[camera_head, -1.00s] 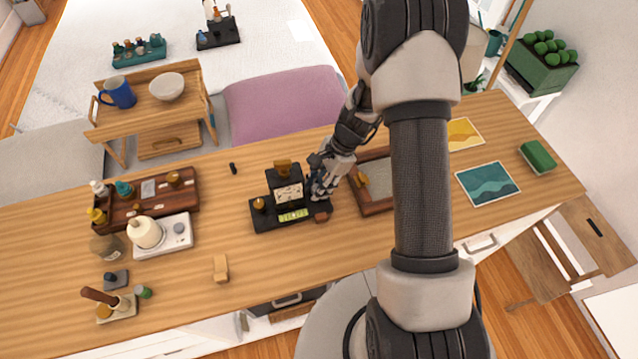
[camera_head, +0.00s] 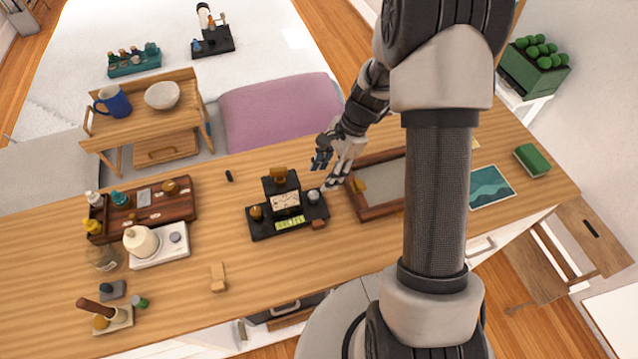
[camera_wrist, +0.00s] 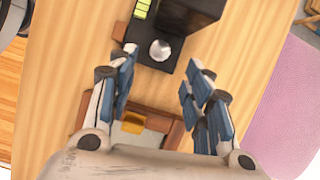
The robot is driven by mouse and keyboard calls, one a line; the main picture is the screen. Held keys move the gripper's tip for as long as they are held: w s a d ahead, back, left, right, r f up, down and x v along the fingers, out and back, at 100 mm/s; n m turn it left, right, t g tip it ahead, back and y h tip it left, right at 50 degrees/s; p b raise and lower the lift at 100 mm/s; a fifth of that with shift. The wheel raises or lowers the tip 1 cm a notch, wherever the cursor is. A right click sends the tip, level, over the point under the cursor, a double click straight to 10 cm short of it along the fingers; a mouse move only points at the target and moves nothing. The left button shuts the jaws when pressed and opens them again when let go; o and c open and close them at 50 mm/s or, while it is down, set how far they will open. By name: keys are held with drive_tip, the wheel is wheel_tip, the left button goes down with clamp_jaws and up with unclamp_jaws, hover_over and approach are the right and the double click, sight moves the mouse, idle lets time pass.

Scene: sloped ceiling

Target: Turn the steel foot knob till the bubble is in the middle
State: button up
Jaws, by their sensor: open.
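The steel foot knob (camera_head: 313,196) is a round silvery knob on the right end of a black base (camera_head: 262,231). In the wrist view the knob (camera_wrist: 160,50) shows beyond and between my fingertips. A yellow-green level vial (camera_head: 290,223) lies along the base's front; its bubble is too small to place. A black clock-like body (camera_head: 283,184) stands on the base. My gripper (camera_head: 333,168) is open and empty, behind and to the right of the knob, apart from it. In the wrist view its blue-padded fingers (camera_wrist: 162,74) are spread wide.
A brass knob (camera_head: 256,212) sits at the base's left end. A wooden-rimmed tray (camera_head: 366,212) lies close on the right, partly hidden by my arm. A small brown block (camera_head: 319,224) is at the base's front right corner. Bare tabletop lies in front.

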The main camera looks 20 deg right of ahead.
drive_tip(key=shift+v, duration=1.9)
drive_tip(key=s+a+r+n+t+h+b, duration=0.1)
drive_tip(key=s+a+r+n, duration=0.1)
drive_tip(key=s+r+n, duration=0.35)
drive_tip(key=s+a+r+n+t+h+b, duration=0.1)
drive_tip(key=s+a+r+n, duration=0.15)
drive_tip(key=r, duration=0.65)
drive_tip(key=s+r+n+t+h+b, duration=0.1)
drive_tip(key=s+r+n+t+h, duration=0.1)
drive_tip(key=s+n, duration=0.6)
drive_tip(key=s+r+t, duration=0.1)
drive_tip(key=s+r, duration=0.1)
drive_tip(key=s, duration=0.3)
drive_tip(key=shift+s+a+n+h+b, duration=0.3)
drive_tip(key=shift+s, duration=0.1)
